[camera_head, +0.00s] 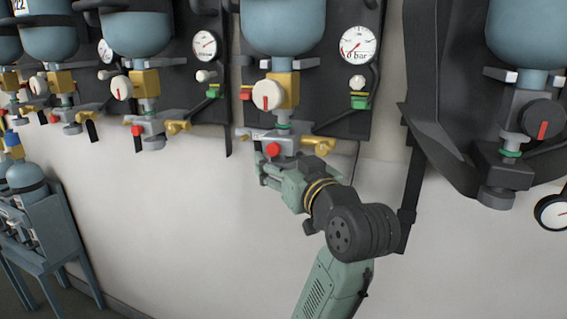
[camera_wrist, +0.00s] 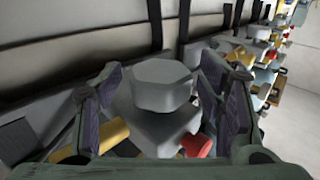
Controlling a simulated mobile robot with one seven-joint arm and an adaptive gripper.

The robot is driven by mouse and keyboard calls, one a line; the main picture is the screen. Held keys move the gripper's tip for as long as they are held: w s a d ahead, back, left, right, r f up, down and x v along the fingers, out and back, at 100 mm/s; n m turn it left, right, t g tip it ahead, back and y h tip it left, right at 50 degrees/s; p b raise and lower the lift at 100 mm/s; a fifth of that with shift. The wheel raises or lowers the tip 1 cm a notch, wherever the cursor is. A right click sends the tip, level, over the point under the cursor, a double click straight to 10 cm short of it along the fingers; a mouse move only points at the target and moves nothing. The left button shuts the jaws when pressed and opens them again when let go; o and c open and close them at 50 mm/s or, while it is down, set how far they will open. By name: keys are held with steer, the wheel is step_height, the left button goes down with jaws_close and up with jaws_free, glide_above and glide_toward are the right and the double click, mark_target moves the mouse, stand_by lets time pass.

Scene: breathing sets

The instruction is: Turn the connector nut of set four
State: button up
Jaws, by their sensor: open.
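The connector nut (camera_wrist: 162,82) is a grey, many-sided block at the bottom of the valve body (camera_wrist: 165,128). In the wrist view it stands between the two fingers of my gripper (camera_wrist: 164,88), with a visible gap on both sides. My gripper is open and green-grey, with dark ribbed pads. In the head view my gripper (camera_head: 281,172) is just below the set with the white red-marked knob (camera_head: 268,95) and red button (camera_head: 273,149). There it hides most of the nut. I cannot read a set number.
A pressure gauge (camera_head: 357,43) is above right. More sets hang to the left, and another with a dark knob (camera_head: 541,120) to the right. The white wall below (camera_head: 170,220) is clear. A blue stand (camera_head: 55,225) is at lower left.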

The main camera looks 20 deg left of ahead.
mark_target(289, 168)
steer(key=shift+s+d, duration=0.1)
steer(key=v, duration=0.7)
steer(key=shift+s+d+r, duration=0.1)
steer(key=shift+s, duration=0.05)
